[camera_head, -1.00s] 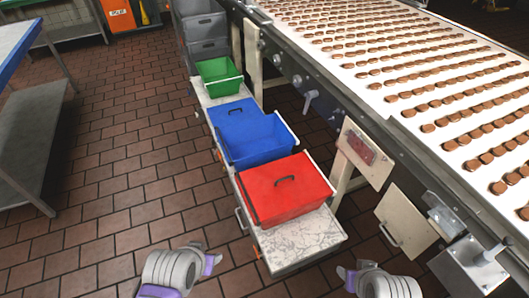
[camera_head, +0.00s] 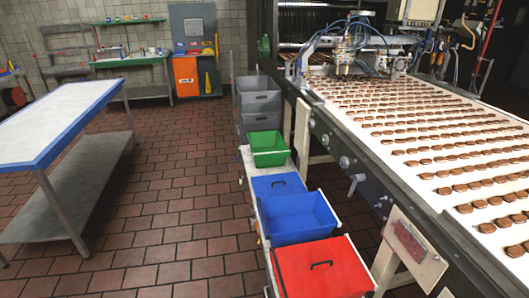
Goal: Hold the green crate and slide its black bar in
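The green crate (camera_head: 268,158) stands at the far end of a low, narrow bench (camera_head: 249,171) beside the conveyor. It looks open at the top and upright. A black bar on it cannot be made out at this size. Neither of my grippers shows in the head view now. Nothing of mine touches the crate.
A blue crate (camera_head: 290,238) and a red crate (camera_head: 300,282) stand nearer on the same bench. Grey crates (camera_head: 257,92) are stacked behind the green one. The conveyor (camera_head: 352,158) runs along the right. A blue-edged table (camera_head: 60,118) stands left, with clear tiled floor (camera_head: 165,225) between.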

